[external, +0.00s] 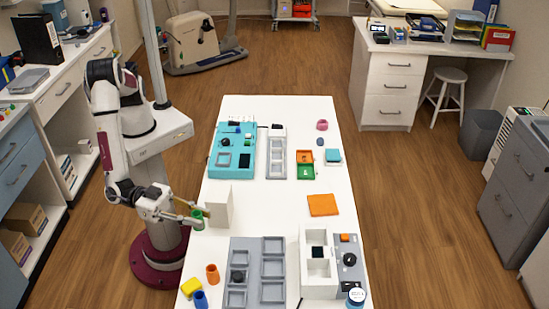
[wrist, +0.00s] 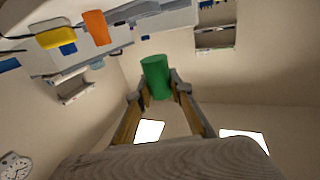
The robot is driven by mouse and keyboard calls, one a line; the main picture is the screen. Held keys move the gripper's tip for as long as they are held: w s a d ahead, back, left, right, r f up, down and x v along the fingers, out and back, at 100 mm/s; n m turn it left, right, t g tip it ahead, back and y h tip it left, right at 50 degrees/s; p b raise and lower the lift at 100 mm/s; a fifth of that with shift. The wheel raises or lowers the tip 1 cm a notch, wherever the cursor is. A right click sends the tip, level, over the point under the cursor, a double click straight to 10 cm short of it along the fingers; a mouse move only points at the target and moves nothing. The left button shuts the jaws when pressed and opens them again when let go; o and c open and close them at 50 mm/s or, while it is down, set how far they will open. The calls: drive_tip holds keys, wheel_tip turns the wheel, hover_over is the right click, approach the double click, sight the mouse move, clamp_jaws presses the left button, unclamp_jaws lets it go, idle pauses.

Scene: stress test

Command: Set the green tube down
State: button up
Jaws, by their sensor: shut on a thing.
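The green tube (external: 198,222) is upright in my gripper (external: 197,215) at the left edge of the white table. My gripper is shut on it. In the wrist view the green tube (wrist: 157,72) sits between the two fingertips (wrist: 158,89). In the external view I cannot tell for sure whether its lower end touches the table. A white upright panel (external: 219,206) stands just to the right of the tube.
An orange tube (external: 212,274), a blue tube (external: 200,299) and a yellow block (external: 191,286) are at the table's near left corner. A grey tray (external: 256,241) lies near them. An orange square (external: 322,205) lies right of centre. The table's middle (external: 270,208) is clear.

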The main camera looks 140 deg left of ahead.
drive_tip(key=s+a+f+n+g+y, duration=0.1)
drive_tip(key=s+a+f+n+y, duration=0.15)
drive_tip(key=s+f, duration=0.7)
drive_tip(key=s+a+n+g+y, duration=0.1)
drive_tip(key=s+a, duration=0.3)
drive_tip(key=s+a+n+g+y, duration=0.1)
drive_tip(key=s+a+g+y, duration=0.1)
drive_tip(key=s+a, duration=0.1)
drive_tip(key=s+a+n+g+y, duration=0.1)
drive_tip(key=s+a+g+y, duration=0.1)
drive_tip(key=s+a, duration=0.2)
drive_tip(key=shift+s+a+f+n, duration=0.2)
drive_tip(key=shift+a, duration=0.35)
drive_tip(key=shift+s+a+f+n, duration=0.15)
drive_tip(key=shift+a, duration=0.35)
drive_tip(key=shift+d+r+m+t+h, duration=0.65)
drive_tip(key=shift+d+r, duration=0.4)
drive_tip(key=shift+r, duration=1.3)
drive_tip(key=shift+a+f+m+t+h, duration=0.35)
drive_tip(key=shift+f+m+t+h, duration=0.35)
drive_tip(key=shift+f+h, duration=0.1)
drive_tip(key=shift+a+f+m+t+h, duration=0.3)
drive_tip(key=shift+f+m+t+h, duration=0.35)
drive_tip(key=shift+f+h, duration=0.15)
drive_tip(key=shift+a+f+m+t+h, duration=0.35)
drive_tip(key=shift+f+m+t+h, duration=0.25)
drive_tip(key=shift+f+t+h, duration=0.15)
drive_tip(key=shift+w+d+h, duration=0.1)
drive_tip(key=shift+h, duration=0.15)
